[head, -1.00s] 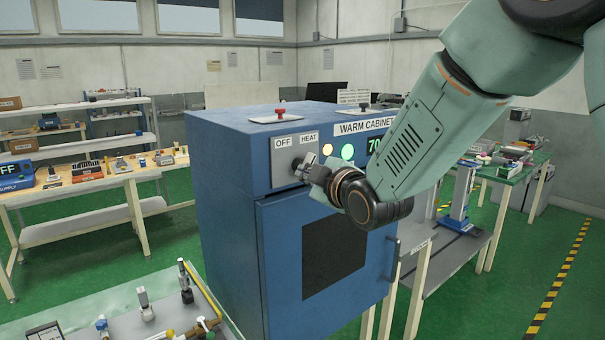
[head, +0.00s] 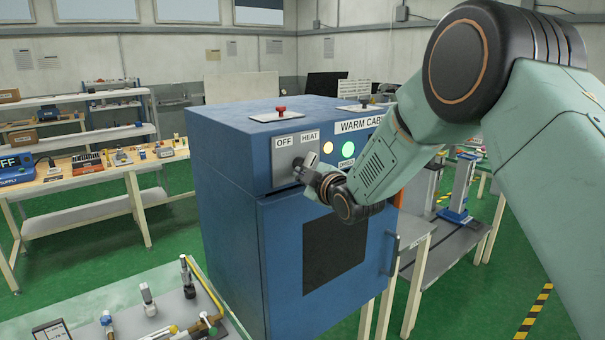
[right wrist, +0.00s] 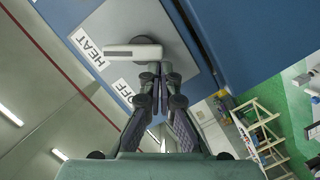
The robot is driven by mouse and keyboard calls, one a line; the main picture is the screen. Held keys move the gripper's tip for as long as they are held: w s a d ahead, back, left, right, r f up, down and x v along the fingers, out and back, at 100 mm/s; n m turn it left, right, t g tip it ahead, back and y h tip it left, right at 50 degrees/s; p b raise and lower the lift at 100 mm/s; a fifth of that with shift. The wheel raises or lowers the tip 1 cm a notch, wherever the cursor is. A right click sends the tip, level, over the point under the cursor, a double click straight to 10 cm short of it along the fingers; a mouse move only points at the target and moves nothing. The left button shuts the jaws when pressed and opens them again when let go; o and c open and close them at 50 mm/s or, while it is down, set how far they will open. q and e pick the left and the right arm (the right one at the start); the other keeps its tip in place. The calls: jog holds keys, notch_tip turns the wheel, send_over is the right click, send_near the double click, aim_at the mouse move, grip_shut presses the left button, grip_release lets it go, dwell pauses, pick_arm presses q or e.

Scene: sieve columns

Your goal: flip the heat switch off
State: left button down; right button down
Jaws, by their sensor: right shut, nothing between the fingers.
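The blue warm cabinet (head: 228,210) carries a grey switch plate (head: 283,162) with OFF and HEAT labels on its upper front. The heat switch (right wrist: 130,51) is a pale bar handle on a round base; in the right wrist view its dark-marked end points towards the HEAT label (right wrist: 88,50). The OFF label (right wrist: 123,89) is nearer the fingers. My right gripper (right wrist: 155,70) is shut and empty, its fingertips close beside the handle's other end; I cannot tell whether they touch. In the head view this gripper (head: 306,174) partly hides the switch. My left gripper is not in view.
A yellow lamp (head: 328,147) and a lit green lamp (head: 347,149) sit right of the switch. A red knob (head: 281,110) stands on the cabinet top. A bench with fittings (head: 125,318) is at front left. Green floor shows around the cabinet.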

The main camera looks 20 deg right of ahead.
jog(key=shift+s+a+r, duration=0.15)
jog(key=shift+s, duration=0.1)
